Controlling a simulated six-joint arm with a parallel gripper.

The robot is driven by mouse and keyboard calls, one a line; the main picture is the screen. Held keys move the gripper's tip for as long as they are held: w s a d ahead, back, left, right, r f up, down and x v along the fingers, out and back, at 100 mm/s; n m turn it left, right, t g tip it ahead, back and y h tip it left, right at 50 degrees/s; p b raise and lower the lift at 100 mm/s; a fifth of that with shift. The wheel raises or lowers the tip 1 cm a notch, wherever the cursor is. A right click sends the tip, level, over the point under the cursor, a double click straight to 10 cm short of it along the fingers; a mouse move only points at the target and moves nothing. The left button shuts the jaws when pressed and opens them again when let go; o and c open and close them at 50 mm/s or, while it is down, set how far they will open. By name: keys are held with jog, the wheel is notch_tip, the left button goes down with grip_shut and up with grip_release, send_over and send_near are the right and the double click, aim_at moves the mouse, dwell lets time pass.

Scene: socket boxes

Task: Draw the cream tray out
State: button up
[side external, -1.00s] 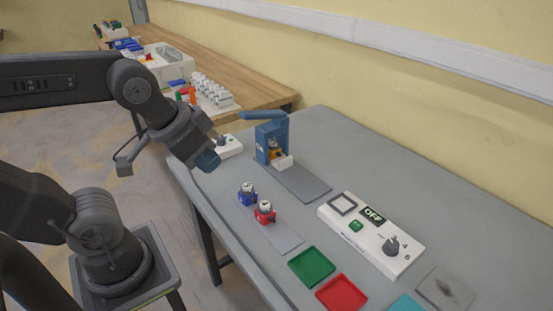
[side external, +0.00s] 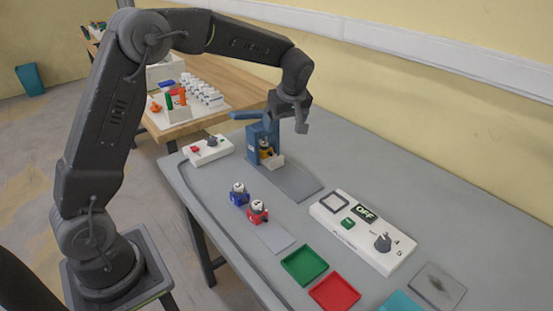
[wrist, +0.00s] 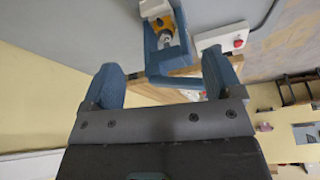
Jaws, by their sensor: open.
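The cream tray (side external: 276,160) juts from the front of a blue press-like fixture (side external: 257,140) at the back of the grey table. A yellow part (side external: 266,151) sits inside the fixture just behind the tray. In the wrist view the cream tray (wrist: 154,7) is at the top edge, partly cut off, with the yellow-orange part (wrist: 166,25) beside it. My gripper (side external: 288,117) is above and to the right of the fixture, open. In the wrist view its two blue fingers (wrist: 163,78) are apart, with nothing held between them; the fixture lies beyond them.
A blue lever (side external: 248,115) tops the fixture. A white box with a red button (side external: 208,150) stands to its left. Blue and red socket pieces (side external: 258,212), green and red trays (side external: 304,265), and a white OFF panel (side external: 362,232) lie nearer. The grey plate (side external: 295,185) before the fixture is bare.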

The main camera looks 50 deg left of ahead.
aim_at(277, 158)
jog(key=w+a+f+n, duration=0.1)
jog(key=a+f, duration=0.1)
jog(key=f, duration=0.4)
jog(key=w+a+f+n, duration=0.1)
jog(key=a+f, duration=0.2)
jog(key=f, duration=0.3)
jog(key=w+a+f, duration=0.1)
jog(key=a+f, duration=0.2)
jog(key=f, duration=0.3)
jog(key=shift+w+f+n+g+y, duration=0.2)
jog(key=shift+w+n+g+y, duration=0.1)
jog(key=shift+n+g, duration=0.1)
jog(key=shift+c, duration=0.2)
jog(key=c, duration=1.2)
jog(key=d, duration=1.2)
jog(key=shift+d, duration=0.35)
jog(key=shift+c, duration=0.2)
jog(key=o, duration=1)
jog(key=shift+d, duration=0.1)
jog(key=shift+o, duration=1.4)
